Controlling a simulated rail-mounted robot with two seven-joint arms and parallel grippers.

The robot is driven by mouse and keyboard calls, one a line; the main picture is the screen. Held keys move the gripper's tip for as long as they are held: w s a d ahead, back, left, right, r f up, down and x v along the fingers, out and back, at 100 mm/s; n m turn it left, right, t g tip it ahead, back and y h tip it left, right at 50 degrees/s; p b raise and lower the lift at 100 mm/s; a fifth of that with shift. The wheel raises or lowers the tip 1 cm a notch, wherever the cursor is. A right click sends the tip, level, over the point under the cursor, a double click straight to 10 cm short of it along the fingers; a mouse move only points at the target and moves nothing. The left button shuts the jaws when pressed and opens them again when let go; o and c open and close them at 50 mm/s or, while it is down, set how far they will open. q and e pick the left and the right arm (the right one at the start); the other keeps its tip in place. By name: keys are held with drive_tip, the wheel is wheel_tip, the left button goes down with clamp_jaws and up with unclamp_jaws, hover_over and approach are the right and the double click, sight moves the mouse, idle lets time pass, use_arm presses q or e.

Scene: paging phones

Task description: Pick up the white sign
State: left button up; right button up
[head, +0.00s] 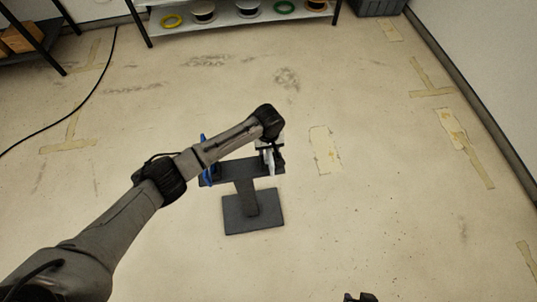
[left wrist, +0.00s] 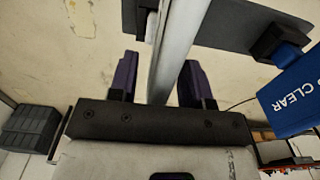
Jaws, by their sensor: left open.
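The white sign (head: 269,162) is a thin upright plate at the right end of a dark stand (head: 252,212). It is seen nearly edge-on. In the left wrist view the white sign (left wrist: 175,45) runs between the two purple fingers of my left gripper (left wrist: 160,82), with a gap to the right finger and a gap to the left one. My left gripper (head: 270,154) is open around the sign's edge. In the head view my own arm hides part of the stand's top and the sign. My right gripper is not clearly seen.
A blue sign (head: 205,172) stands at the left end of the same stand; its lettering "CLEAR" shows in the left wrist view (left wrist: 293,95). A shelf (head: 240,17) with rings and spools is at the back. The floor around the stand is clear.

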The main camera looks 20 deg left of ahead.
use_arm(q)
drive_tip(key=shift+c, duration=0.2)
clamp_jaws()
idle(0.4)
